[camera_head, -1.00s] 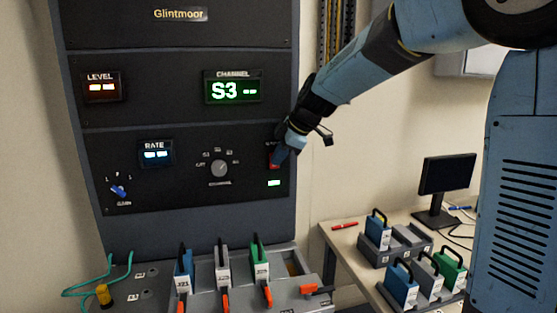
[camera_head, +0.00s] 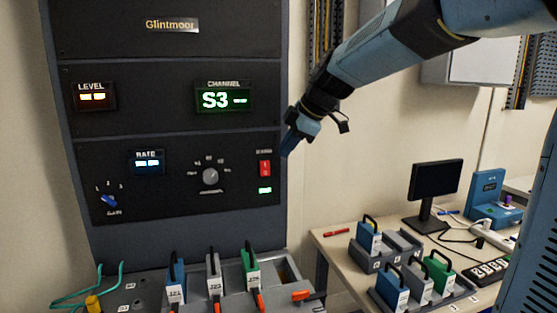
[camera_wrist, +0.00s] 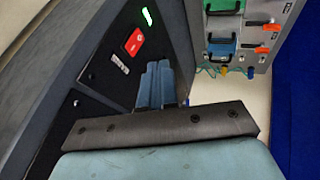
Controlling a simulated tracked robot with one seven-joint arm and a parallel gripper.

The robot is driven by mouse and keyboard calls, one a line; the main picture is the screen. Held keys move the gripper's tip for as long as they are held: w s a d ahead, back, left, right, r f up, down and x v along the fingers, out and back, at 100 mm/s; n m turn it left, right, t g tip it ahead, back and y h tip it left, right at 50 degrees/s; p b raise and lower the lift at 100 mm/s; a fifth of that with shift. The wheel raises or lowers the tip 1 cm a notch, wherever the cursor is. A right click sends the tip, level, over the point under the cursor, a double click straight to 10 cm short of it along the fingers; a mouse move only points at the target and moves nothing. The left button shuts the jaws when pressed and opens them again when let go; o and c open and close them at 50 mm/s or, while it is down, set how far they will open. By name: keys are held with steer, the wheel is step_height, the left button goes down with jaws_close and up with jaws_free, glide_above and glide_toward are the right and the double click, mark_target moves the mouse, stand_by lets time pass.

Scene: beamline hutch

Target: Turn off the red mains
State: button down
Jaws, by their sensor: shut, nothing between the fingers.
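The red mains switch (camera_head: 265,168) is a small upright red rocker at the lower right of the dark Glintmoor panel. A green indicator (camera_head: 265,190) just below it is lit. In the wrist view, the red switch (camera_wrist: 134,41) and the lit green indicator (camera_wrist: 147,16) show at the upper left. My gripper (camera_head: 290,143) is shut and empty, above and to the right of the switch, apart from it. Its blue fingers (camera_wrist: 156,82) sit side by side in the wrist view. I cannot read the rocker's position for sure.
The panel's level (camera_head: 92,96), channel (camera_head: 223,98) and rate (camera_head: 148,162) displays are lit; channel reads S3. A selector knob (camera_head: 210,176) is left of the switch. Handled modules (camera_head: 213,277) stand below. A bench with a monitor (camera_head: 436,188) is at right.

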mark_target(265, 169)
steer(key=shift+v, duration=1.25)
steer(key=shift+s+f, duration=0.1)
steer(key=shift+f, duration=0.15)
steer(key=shift+d+f, duration=0.15)
steer(key=shift+f, duration=0.2)
steer(key=x, duration=0.4)
steer(key=w+x, duration=0.1)
steer(key=x, duration=0.2)
steer(key=w+x, duration=0.1)
steer(key=x, duration=0.3)
steer(key=shift+r, duration=0.2)
steer(key=shift+w+a, duration=0.3)
steer(key=shift+w, duration=0.4)
steer(key=shift+f, duration=0.1)
